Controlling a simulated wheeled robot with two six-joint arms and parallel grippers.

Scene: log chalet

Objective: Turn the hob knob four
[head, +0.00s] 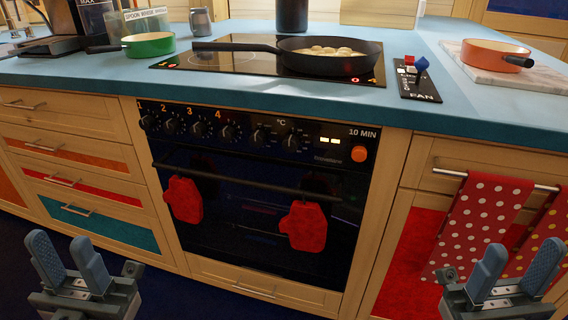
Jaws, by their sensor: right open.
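Hob knob four (229,133) is a dark round knob on the black oven front panel, below and slightly right of the orange number 4. It is the fourth from the left in the row of knobs. Its exact pointer angle is too small to read. My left gripper (64,250) is at the lower left, open and empty, well away from the knob. My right gripper (517,258) is at the lower right, open and empty, also far from the knob.
A frying pan (330,62) with food sits on the black hob (230,63). Red mitts (303,226) hang on the oven rail (250,186). Polka-dot towels (480,222) hang at right. A green pan (149,45) and an orange pan (494,55) stand on the counter.

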